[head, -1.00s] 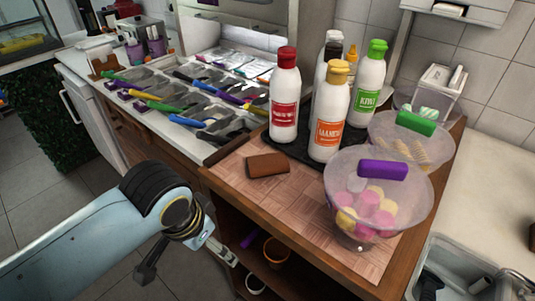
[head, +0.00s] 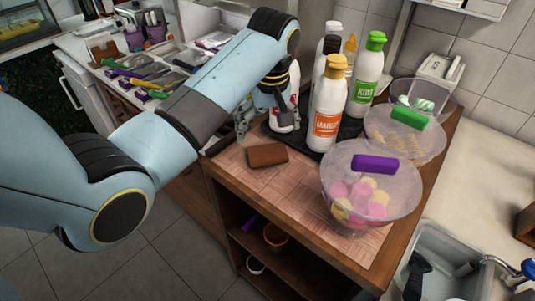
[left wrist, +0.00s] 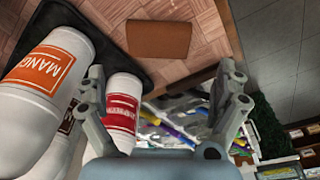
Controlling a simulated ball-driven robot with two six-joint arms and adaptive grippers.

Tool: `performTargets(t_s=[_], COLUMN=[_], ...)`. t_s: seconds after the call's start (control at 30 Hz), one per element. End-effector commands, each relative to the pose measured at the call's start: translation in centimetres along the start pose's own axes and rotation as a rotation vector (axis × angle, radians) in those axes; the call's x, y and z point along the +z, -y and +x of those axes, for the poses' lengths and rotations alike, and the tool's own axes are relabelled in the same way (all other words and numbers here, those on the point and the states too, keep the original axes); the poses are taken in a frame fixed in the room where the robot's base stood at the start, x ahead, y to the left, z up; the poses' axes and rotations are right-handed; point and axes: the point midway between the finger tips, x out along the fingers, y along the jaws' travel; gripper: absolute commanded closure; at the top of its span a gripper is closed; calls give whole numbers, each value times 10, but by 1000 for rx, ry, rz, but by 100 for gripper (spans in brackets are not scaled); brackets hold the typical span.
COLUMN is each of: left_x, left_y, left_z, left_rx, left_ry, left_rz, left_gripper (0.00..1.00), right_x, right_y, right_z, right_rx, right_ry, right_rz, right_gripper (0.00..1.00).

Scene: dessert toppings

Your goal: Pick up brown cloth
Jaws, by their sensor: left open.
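The brown cloth (head: 267,155) is a small folded rectangle lying flat on the wood-patterned mat (head: 325,200), near its left edge. It also shows in the left wrist view (left wrist: 158,39), at the top centre, beyond my fingertips. My left gripper (head: 263,122) is open, beside the red-labelled bottle and behind the cloth in the head view. The gripper also shows in the left wrist view (left wrist: 164,82), with its fingers spread and the cloth apart from them. My arm and gripper hide most of the red-labelled bottle in the head view. My right gripper is not in view.
A mango bottle (head: 328,105) and a kiwi bottle (head: 366,75) stand on a black tray (head: 312,150). The red-labelled bottle (left wrist: 123,105) is close to one finger. Clear bowls with purple (head: 374,163) and green (head: 408,118) handles stand to the right.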

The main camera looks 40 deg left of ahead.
Motion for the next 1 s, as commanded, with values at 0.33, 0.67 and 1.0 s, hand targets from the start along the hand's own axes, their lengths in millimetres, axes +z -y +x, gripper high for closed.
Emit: performTargets(t_s=[0.33, 0.67, 1.0], left_x=[0, -1, -1], left_y=[0, -2, -2], left_z=[40, 84, 86], left_rx=[-1, 1, 1], left_ry=[0, -1, -2], left_rz=[2, 3, 3], left_gripper=[0, 0, 13], right_x=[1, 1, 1], right_y=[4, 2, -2], right_z=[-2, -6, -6], right_rx=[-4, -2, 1], right_ry=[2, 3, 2], right_rz=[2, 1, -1], right_gripper=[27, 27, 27])
